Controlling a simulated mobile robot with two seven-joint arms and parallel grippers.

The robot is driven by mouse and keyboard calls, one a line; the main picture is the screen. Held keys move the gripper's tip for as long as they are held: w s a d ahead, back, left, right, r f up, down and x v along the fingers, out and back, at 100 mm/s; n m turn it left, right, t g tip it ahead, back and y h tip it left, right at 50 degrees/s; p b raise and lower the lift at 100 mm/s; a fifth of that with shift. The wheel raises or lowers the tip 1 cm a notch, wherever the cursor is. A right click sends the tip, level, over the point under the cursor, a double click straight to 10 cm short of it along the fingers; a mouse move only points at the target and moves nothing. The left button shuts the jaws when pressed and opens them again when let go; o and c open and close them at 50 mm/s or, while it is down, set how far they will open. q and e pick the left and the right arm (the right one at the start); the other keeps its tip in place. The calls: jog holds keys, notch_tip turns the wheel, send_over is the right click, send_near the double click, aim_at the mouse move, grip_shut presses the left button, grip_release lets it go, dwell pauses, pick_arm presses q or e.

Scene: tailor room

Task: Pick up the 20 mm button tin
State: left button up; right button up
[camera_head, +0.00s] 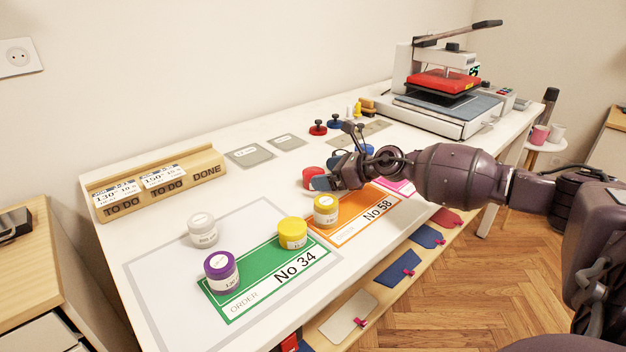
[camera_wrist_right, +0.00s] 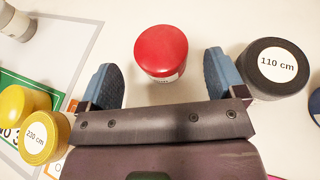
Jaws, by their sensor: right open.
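A red tin (camera_head: 313,173) stands on the white table, and in the right wrist view this red tin (camera_wrist_right: 161,52) sits between the two blue fingertips, with a gap on both sides. Its side label is too small to read. My right gripper (camera_wrist_right: 162,75) is open and empty; in the head view it (camera_head: 335,181) is low over the table beside the red tin, partly covering it. No label reading 20 mm is legible, so I cannot tell for certain which tin is the 20 mm button tin. My left gripper is not in view.
A black 110 cm tin (camera_wrist_right: 274,68) stands close to the right finger. Purple (camera_head: 221,270), yellow (camera_head: 292,232) and white (camera_head: 202,229) tins stand around the green order card (camera_head: 250,291). A heat press (camera_head: 440,100) stands behind.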

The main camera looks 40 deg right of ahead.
aim_at(319, 173)
jog(key=shift+b+x, duration=0.4)
jog(key=shift+x, duration=1.9)
jog(key=shift+r, duration=0.1)
jog(key=c, duration=1.1)
